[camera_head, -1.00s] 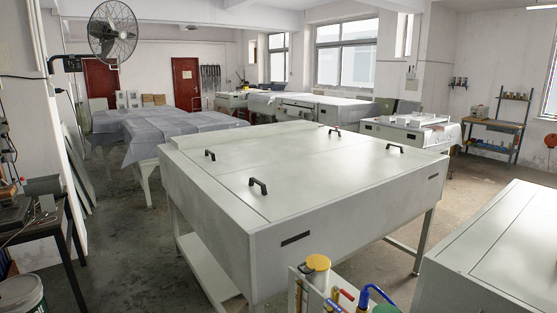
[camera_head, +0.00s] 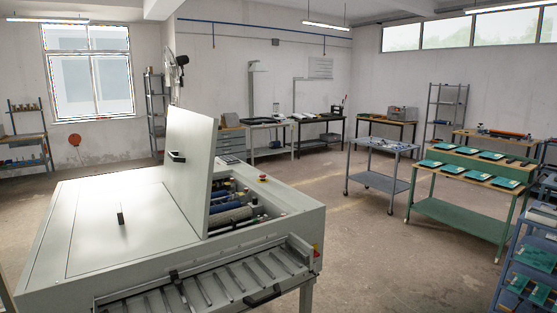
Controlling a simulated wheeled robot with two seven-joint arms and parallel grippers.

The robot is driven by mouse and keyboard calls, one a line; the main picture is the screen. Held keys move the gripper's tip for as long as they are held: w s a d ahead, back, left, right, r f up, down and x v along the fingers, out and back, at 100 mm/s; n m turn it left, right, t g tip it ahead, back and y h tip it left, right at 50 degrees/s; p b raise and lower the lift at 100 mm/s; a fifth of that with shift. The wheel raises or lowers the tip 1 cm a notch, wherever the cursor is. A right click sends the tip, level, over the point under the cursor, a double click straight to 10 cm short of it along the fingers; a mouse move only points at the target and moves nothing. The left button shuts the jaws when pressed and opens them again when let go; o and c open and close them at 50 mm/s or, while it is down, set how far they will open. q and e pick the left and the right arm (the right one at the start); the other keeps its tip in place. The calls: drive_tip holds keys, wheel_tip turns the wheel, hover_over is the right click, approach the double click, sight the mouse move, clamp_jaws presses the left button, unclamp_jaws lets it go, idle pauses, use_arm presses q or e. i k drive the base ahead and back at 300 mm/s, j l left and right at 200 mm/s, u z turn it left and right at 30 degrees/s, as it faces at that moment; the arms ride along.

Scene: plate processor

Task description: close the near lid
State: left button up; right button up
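The plate processor (camera_head: 85,278) stands at the lower left, a pale grey cabinet. Its lid (camera_head: 184,172) stands upright, open, with a black handle (camera_head: 177,156) on its left face. To the right of the lid the open bay shows rollers (camera_head: 233,214). Another lid panel (camera_head: 119,232) to the left lies flat and shut, with a black handle (camera_head: 121,216). Neither of my grippers is in view.
A slatted feed tray (camera_head: 210,283) sticks out from the processor's near side. A grey wheeled cart (camera_head: 380,147) and a green table (camera_head: 462,208) with plates stand to the right. Bare floor (camera_head: 370,250) lies between the processor and the table.

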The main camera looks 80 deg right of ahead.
sight(190, 139)
drive_tip(key=z, duration=2.05)
